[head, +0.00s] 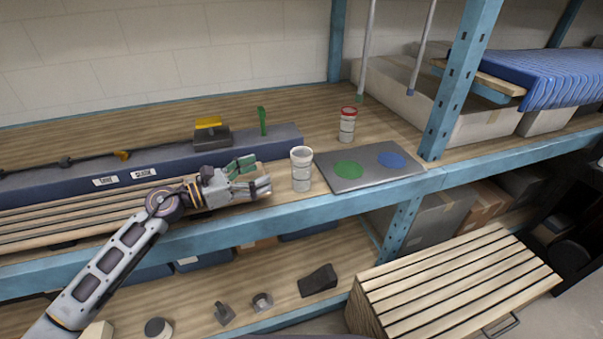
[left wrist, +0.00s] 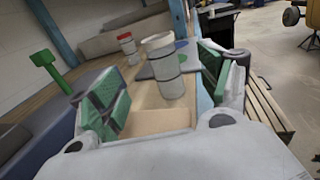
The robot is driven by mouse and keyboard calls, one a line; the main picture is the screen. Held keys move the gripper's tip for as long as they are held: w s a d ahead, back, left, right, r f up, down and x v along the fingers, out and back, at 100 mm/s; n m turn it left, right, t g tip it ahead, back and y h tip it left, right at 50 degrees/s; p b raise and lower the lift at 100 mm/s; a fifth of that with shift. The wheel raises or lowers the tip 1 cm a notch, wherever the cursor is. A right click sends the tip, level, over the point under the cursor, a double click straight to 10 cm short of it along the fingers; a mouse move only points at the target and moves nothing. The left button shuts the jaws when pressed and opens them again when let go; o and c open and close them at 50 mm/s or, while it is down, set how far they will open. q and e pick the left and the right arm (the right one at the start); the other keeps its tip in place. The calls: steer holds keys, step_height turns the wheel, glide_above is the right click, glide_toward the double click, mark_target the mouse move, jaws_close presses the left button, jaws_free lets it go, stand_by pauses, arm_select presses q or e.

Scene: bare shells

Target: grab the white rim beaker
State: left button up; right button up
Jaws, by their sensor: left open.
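The white rim beaker (head: 302,170) stands upright on the wooden shelf, left of the grey board. In the left wrist view the beaker (left wrist: 162,66) stands ahead, between the green finger pads and beyond them. My left gripper (head: 262,177) is open and empty, just left of the beaker and apart from it. The gripper's two pads also show in the left wrist view (left wrist: 165,90). A second beaker with a red rim (head: 347,125) stands farther back on the shelf, behind the board. My right gripper is out of view.
The grey board (head: 377,183) with a green disc (head: 348,170) and a blue disc (head: 391,160) lies right of the beaker. A dark blue beam (head: 285,138) with a green upright piece (head: 262,120) runs behind my gripper. A blue rack post (head: 460,80) stands to the right.

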mark_target(293, 160)
arm_select(q)
steer(key=shift+p+x, duration=0.35)
steer(key=shift+x, duration=0.75)
steer(key=p+x, duration=0.1)
steer(key=x, duration=0.4)
steer(key=shift+d+r, duration=0.15)
steer(key=shift+w+d, duration=0.3)
steer(key=shift+d, duration=0.15)
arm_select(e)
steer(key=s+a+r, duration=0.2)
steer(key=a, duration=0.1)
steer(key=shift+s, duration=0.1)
arm_select(q)
steer(key=shift+w+d, duration=0.1)
steer(key=shift+d, duration=0.05)
